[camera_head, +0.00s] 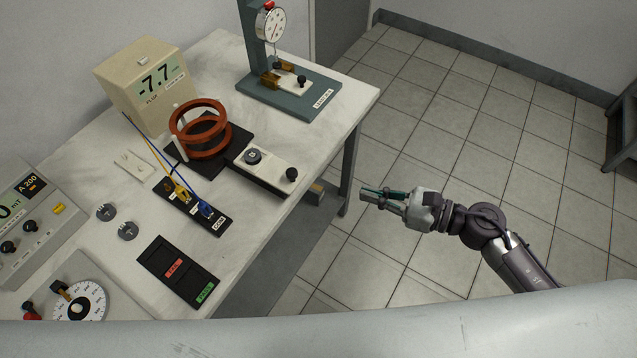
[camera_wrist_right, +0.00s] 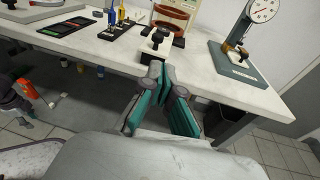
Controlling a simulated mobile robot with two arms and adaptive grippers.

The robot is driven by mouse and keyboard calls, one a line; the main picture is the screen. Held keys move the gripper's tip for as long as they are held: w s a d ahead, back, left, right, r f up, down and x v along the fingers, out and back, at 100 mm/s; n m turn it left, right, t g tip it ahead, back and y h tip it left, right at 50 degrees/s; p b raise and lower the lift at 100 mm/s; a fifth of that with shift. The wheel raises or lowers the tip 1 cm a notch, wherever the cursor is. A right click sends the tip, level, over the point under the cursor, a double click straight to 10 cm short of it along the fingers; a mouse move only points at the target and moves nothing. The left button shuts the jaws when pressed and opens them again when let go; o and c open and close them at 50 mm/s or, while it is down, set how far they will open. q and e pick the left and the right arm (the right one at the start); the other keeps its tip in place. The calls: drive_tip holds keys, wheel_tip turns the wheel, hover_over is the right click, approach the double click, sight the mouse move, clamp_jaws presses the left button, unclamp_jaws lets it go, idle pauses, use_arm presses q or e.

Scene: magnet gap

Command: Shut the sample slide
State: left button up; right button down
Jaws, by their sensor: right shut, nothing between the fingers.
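The sample slide (camera_head: 264,167) is a pale plate on a dark track, sticking out toward the front right from the red coils (camera_head: 201,129). It carries a round disc marked B (camera_head: 253,156) and has a black knob (camera_head: 291,174) at its outer end. The slide also shows in the right wrist view (camera_wrist_right: 152,52), just beyond the fingertips. My right gripper (camera_head: 366,194) is shut and empty, off the table's front edge, to the right of the knob and apart from it. In the right wrist view the fingertips (camera_wrist_right: 157,72) meet.
A meter box (camera_head: 150,85) reading -7.7 stands behind the coils. A gauge stand (camera_head: 290,93) is at the back right. A plug strip (camera_head: 193,205), loose discs (camera_head: 106,212) and a black tray (camera_head: 180,271) lie to the left. Right of the table is open floor.

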sight(250, 151)
drive_tip(key=shift+n, duration=0.3)
drive_tip(key=p+x, duration=0.1)
drive_tip(key=x, duration=0.3)
drive_tip(key=p+x, duration=0.2)
drive_tip(key=x, duration=0.3)
drive_tip(key=p+x, duration=0.1)
drive_tip(key=x, duration=0.3)
drive_tip(key=shift+s+a+r+p, duration=0.1)
drive_tip(key=shift+a+r+p, duration=0.15)
drive_tip(key=shift+p, duration=0.15)
drive_tip(key=shift+a+f, duration=0.2)
drive_tip(key=shift+a, duration=0.15)
drive_tip(key=shift+w+a, duration=0.1)
drive_tip(key=shift+w, duration=0.15)
drive_tip(key=b+x, duration=0.2)
drive_tip(key=x, duration=0.3)
drive_tip(key=w+r+b+x, duration=0.1)
drive_tip(key=b+x, duration=0.1)
drive_tip(key=x, duration=0.3)
drive_tip(key=w+r+b+x, duration=0.1)
drive_tip(key=b+x, duration=0.1)
drive_tip(key=x, duration=0.3)
drive_tip(key=shift+w, duration=0.15)
drive_tip(key=shift+w+a+r+b, duration=0.2)
drive_tip(key=shift+w+b, duration=0.1)
drive_tip(key=shift+b, duration=0.1)
drive_tip(key=shift+r, duration=0.2)
